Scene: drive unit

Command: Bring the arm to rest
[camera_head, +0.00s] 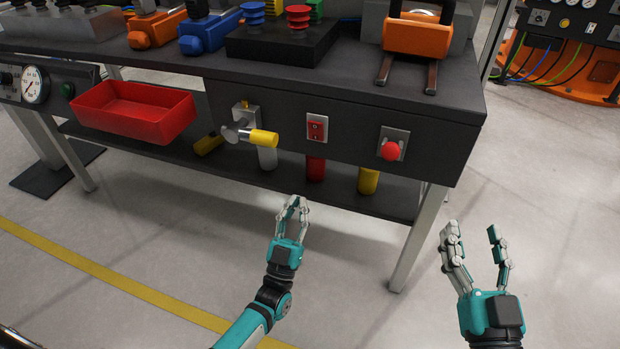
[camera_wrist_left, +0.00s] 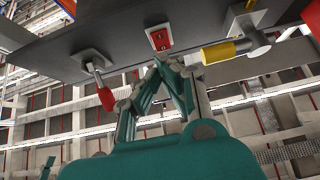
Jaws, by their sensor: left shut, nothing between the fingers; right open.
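My left gripper (camera_head: 293,203) is shut and empty, in front of the bench and below its front panel. In the left wrist view its fingertips (camera_wrist_left: 158,66) meet below the red switch. My right gripper (camera_head: 474,232) is open and empty, to the right of the bench leg over the floor. The panel carries a valve with a yellow handle (camera_head: 263,138), a red switch (camera_head: 317,128) and a red knob (camera_head: 390,150). In the left wrist view the yellow handle (camera_wrist_left: 218,53), red switch (camera_wrist_left: 159,37) and red knob (camera_wrist_left: 106,98) show too. Neither gripper visibly touches anything.
The bench top (camera_head: 340,81) holds orange and blue tools and a black block with coloured knobs. A red bin (camera_head: 135,112) hangs at the left front. A lower shelf (camera_head: 380,205) lies behind the left gripper. The floor (camera_head: 560,210) at right is clear.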

